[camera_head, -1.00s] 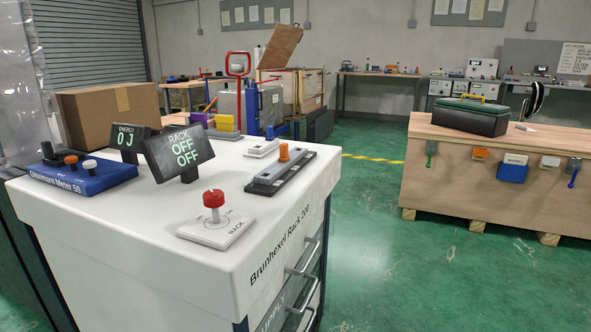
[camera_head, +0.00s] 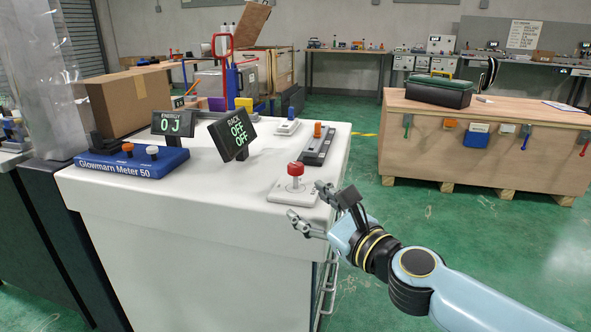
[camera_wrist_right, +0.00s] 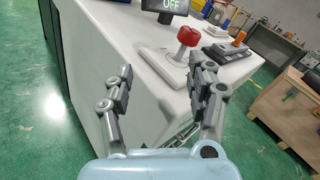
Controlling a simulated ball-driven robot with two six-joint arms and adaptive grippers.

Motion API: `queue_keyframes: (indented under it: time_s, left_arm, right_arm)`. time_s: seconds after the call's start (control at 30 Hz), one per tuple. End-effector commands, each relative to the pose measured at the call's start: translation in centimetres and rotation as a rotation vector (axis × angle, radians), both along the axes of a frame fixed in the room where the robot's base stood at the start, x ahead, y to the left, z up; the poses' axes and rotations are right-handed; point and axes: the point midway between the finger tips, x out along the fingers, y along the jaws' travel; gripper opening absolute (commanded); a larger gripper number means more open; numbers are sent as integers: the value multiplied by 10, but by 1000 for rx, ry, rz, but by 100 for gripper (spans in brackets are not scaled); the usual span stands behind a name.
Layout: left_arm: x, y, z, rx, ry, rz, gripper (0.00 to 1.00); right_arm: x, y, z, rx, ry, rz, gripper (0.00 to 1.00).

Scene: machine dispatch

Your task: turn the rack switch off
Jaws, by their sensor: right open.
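The rack switch is a red knob (camera_head: 295,169) on a white base plate (camera_head: 284,196) near the front right corner of the white cabinet top. In the right wrist view the red knob (camera_wrist_right: 188,36) stands above and beyond my fingers. The display (camera_head: 234,133) behind it reads RACK OFF OFF. My right gripper (camera_head: 307,205) is open and empty, just in front of the switch at the cabinet's edge, apart from the knob. It also shows in the right wrist view (camera_wrist_right: 160,92) with its fingers spread. My left gripper is not in view.
A blue Glowmarn Meter 50 (camera_head: 132,162) and an energy display (camera_head: 173,123) reading 0 J stand on the cabinet's left. An orange-knobbed switch (camera_head: 317,143) sits behind the red one. A wooden bench (camera_head: 480,148) stands right, with open green floor (camera_head: 440,250) between.

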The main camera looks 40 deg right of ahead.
Motion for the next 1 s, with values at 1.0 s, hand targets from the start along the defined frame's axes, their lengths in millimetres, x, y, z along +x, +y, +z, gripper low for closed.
queue_keyframes:
  time_s: [1.0]
  left_arm:
    - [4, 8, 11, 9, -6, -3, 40]
  right_arm:
    - [114, -42, 27, 375, -64, -127, 57]
